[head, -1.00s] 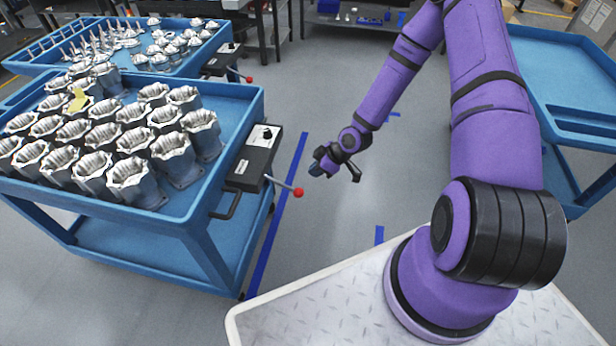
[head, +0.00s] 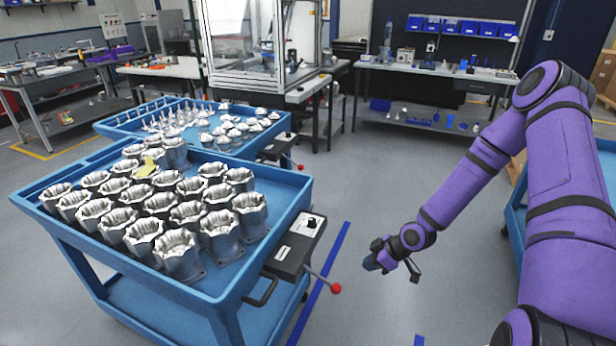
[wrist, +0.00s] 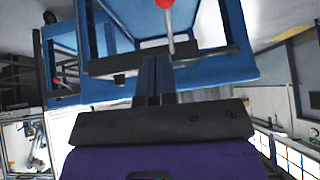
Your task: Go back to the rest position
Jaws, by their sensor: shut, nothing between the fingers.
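My gripper (head: 372,262) hangs at the end of my purple arm, over open floor to the right of the near blue cart. It is shut and empty. The near cart (head: 75,235) holds several metal housings (head: 178,250) in rows. A small yellow piece (head: 147,166) lies among them. My gripper touches nothing.
A lever with a red knob (head: 336,288) sticks out from the near cart towards my gripper. A second blue cart (head: 112,127) stands behind. Another blue cart (head: 606,150) is partly hidden at the right. A workbench (head: 440,70) stands at the back. The floor between is clear.

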